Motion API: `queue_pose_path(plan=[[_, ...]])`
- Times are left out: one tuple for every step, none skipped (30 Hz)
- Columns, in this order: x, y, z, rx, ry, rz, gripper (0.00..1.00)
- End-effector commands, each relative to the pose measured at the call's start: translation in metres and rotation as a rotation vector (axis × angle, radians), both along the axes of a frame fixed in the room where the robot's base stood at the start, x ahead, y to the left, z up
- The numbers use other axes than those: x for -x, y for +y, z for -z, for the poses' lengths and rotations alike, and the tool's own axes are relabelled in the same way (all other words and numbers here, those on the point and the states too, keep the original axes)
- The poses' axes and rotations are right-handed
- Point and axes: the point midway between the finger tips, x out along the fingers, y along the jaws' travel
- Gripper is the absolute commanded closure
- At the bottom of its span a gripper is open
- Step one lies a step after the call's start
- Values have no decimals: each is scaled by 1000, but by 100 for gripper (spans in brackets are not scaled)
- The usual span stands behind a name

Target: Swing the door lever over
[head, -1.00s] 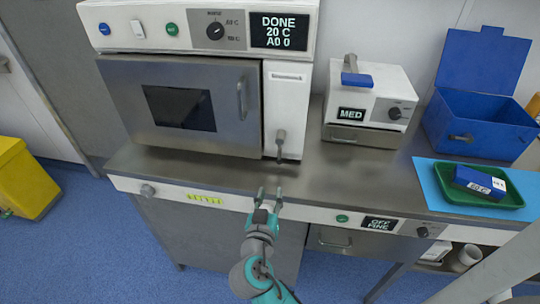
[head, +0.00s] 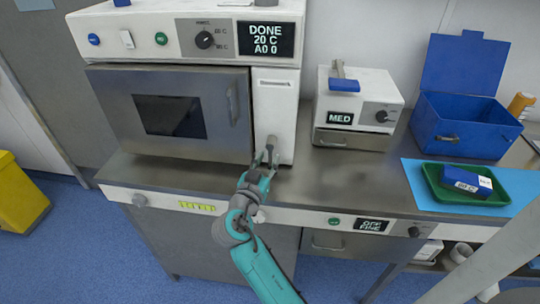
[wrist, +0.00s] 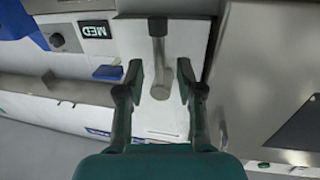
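The door lever (head: 272,144) is a grey handle on the white panel to the right of the steel oven door (head: 170,112). The oven door is shut. My gripper (head: 266,156) is at the lever's lower end in the head view and partly covers it. In the wrist view my gripper (wrist: 160,76) is open, with the lever's end between its two fingers and gaps on both sides. I cannot tell whether the lever end is at fingertip depth.
The oven display (head: 266,39) reads DONE 20 C. A small white device (head: 357,98) marked MED stands to the right. Beyond it are an open blue box (head: 460,125) and a green tray (head: 432,172) holding a blue pack (head: 466,181). The steel counter (head: 330,175) before the MED device is clear.

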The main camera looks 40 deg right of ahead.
Motion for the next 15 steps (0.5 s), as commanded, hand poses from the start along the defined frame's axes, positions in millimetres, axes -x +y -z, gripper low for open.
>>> queue_pose_path(plan=[[-3, -7, 0, -1, 0, 2, 63], [-5, -10, 0, -1, 0, 2, 63], [-7, -14, 0, 0, 1, 2, 63], [-8, -16, 0, 0, 1, 2, 63], [-9, -18, 0, 0, 1, 1, 63], [-10, -20, 0, 0, 0, 1, 63], [-11, -22, 0, 0, 0, 1, 63], [-11, -23, 0, -1, 0, 1, 63], [-12, -24, 0, -1, 0, 0, 63], [-12, -25, 0, -1, 0, 0, 63], [-12, -25, 0, -1, 0, 0, 63], [-12, -25, 0, -1, 0, 0, 63], [-12, -25, 0, -1, 0, -1, 63], [-13, -25, 0, -1, 0, -1, 63], [-12, -25, 0, -1, 0, -1, 63]])
